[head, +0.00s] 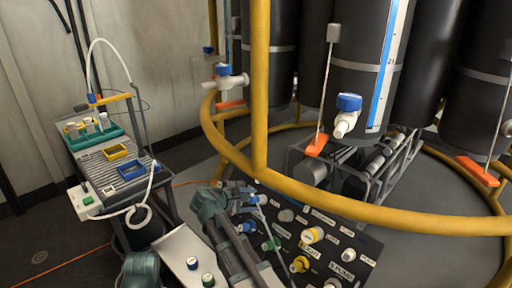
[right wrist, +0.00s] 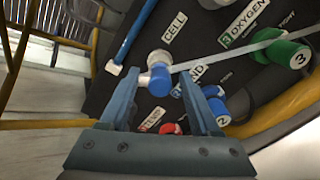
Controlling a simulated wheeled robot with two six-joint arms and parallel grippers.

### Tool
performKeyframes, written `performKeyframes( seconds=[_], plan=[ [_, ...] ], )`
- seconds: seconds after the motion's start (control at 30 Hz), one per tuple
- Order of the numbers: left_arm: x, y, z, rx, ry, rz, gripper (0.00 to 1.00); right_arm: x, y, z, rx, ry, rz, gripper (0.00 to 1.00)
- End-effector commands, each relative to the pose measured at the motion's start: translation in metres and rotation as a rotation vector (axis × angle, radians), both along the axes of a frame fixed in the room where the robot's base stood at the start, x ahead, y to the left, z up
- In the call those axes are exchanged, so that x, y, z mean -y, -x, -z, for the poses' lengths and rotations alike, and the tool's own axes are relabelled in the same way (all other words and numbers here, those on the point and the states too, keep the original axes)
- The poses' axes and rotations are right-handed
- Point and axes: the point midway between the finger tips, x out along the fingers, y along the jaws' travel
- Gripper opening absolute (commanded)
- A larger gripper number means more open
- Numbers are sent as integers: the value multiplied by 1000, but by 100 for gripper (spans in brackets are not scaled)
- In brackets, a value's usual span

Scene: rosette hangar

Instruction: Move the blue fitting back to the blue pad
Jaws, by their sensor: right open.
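A small blue and white fitting (right wrist: 159,80) sits on the dark panel near the "CELL" label. In the right wrist view it shows between and beyond the fingertips of my right gripper (right wrist: 158,76). The gripper is open, and I cannot tell whether a finger touches the fitting. A blue square pad (head: 132,170) lies on the cart at left, in front of a yellow one.
The dark panel (head: 335,262) carries other knobs, including a blue one numbered 2 (right wrist: 216,110) and a green one numbered 3 (right wrist: 285,54). A yellow rail (head: 330,202) curves above it. A teal rack (head: 95,137) with bottles stands on the cart.

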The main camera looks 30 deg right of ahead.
Motion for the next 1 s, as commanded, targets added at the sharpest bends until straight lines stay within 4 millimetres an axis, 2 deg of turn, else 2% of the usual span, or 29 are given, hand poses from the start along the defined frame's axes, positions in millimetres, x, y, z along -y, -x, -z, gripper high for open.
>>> performKeyframes(
  seconds=[0.13, 0.4, 0.5, 1.0],
  plan=[
    [0, 0, 0, 0, 0, 0, 0, 0, 0, 0, 0, 0, 0, 62],
    [0, 0, 0, 0, 0, 0, 0, 0, 0, 0, 0, 0, 0, 13],
    [0, 0, 0, 0, 0, 0, 0, 0, 0, 0, 0, 0, 0, 0],
    [0, 0, 0, 0, 0, 0, 0, 0, 0, 0, 0, 0, 0, 0]
  ],
)
